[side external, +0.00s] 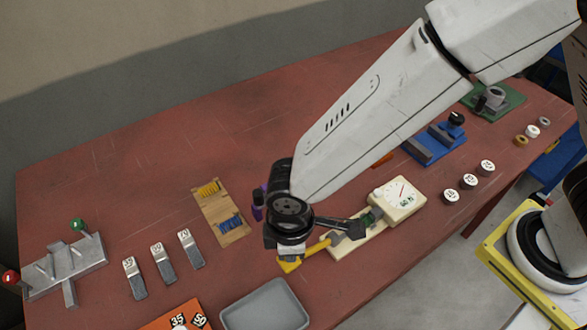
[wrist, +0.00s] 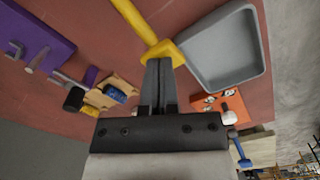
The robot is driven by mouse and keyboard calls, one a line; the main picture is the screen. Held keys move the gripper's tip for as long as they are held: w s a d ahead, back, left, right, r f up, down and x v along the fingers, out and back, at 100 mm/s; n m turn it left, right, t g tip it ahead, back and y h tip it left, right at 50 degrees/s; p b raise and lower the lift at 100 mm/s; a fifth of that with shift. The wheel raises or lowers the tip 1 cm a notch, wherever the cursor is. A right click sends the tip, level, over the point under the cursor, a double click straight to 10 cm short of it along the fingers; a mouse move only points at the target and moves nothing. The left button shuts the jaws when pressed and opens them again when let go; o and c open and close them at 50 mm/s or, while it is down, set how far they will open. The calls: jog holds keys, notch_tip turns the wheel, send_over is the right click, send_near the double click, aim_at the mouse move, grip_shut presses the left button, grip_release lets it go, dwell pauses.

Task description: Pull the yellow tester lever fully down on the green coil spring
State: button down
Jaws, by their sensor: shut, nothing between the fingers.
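The spring tester has a cream base with a dial gauge (side external: 398,200), right of centre in the side view. A small part of the green coil spring (side external: 374,214) shows beside the gauge, largely hidden. The yellow lever (side external: 317,247) reaches left from the tester to a yellow end block under my wrist. It also crosses the top of the wrist view (wrist: 135,20). My gripper (wrist: 163,62) is shut and empty, its fingertips overlapping the lever's end block in the wrist view. Whether they touch it I cannot tell. My wrist hides the fingertips in the side view.
A grey tray (side external: 229,316) and an orange board (side external: 160,322) lie near the front edge. A wooden spring holder (side external: 229,238) stands left of my wrist. White-topped weights (side external: 470,181) sit right of the tester. A blue fixture (side external: 433,146) stands behind. The table's back left is clear.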

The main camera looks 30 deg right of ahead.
notch_tip(320, 180, up, 10)
jog(key=d, duration=0.2)
jog(key=shift+f, duration=0.25)
dwell(1.2)
jog(key=shift+w+d, duration=0.1)
jog(key=w+d+f+m+t, duration=0.1)
jog(key=d+m, duration=0.5)
jog(key=d, duration=0.8)
jog(key=w+d+f+m+t, duration=0.1)
jog(key=d+m, duration=0.5)
jog(key=d, duration=0.9)
jog(key=shift+t, duration=0.3)
